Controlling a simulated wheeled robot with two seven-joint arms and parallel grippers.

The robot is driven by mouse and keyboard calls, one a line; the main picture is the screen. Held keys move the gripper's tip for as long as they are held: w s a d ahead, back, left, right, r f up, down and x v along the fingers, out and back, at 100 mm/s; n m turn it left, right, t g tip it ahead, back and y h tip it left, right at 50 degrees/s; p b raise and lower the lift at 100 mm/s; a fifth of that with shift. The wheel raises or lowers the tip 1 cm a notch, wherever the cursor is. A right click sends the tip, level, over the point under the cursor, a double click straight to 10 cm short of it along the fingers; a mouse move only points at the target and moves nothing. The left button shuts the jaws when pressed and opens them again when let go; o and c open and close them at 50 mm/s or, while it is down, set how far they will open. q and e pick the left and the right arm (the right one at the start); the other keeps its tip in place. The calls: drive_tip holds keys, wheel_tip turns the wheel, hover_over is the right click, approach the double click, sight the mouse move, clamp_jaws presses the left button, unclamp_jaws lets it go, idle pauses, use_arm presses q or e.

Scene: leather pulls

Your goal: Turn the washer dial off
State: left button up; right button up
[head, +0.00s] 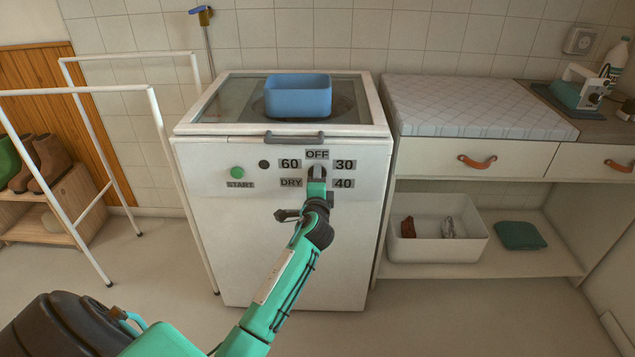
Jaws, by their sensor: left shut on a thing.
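The white washer (280,240) stands at centre. Its front panel carries a dial (317,171) with the labels OFF above, 60 and DRY on the left, and 30 and 40 on the right. My left gripper (317,180) reaches up from below and is shut on the dial, covering most of it. Which label the dial points to cannot be told. A green START button (237,172) and a small black round spot (264,164) are left of the dial. My right gripper is not in view.
A blue tub (298,97) sits on the washer's glass lid, above a grey handle (294,138). A white rack (156,110) stands at left. A counter with a quilted pad (470,108), leather-pull drawers and a white bin (437,248) is at right. Floor in front is clear.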

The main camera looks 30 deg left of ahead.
use_arm(q)
drive_tip(key=o, duration=1)
drive_tip(key=shift+s, duration=0.1)
drive_tip(key=v, duration=1.3)
drive_tip(key=shift+s+d, duration=0.2)
drive_tip(key=shift+d, duration=0.05)
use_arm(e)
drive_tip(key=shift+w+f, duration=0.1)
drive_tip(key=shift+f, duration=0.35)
use_arm(q)
drive_tip(key=shift+f, duration=0.1)
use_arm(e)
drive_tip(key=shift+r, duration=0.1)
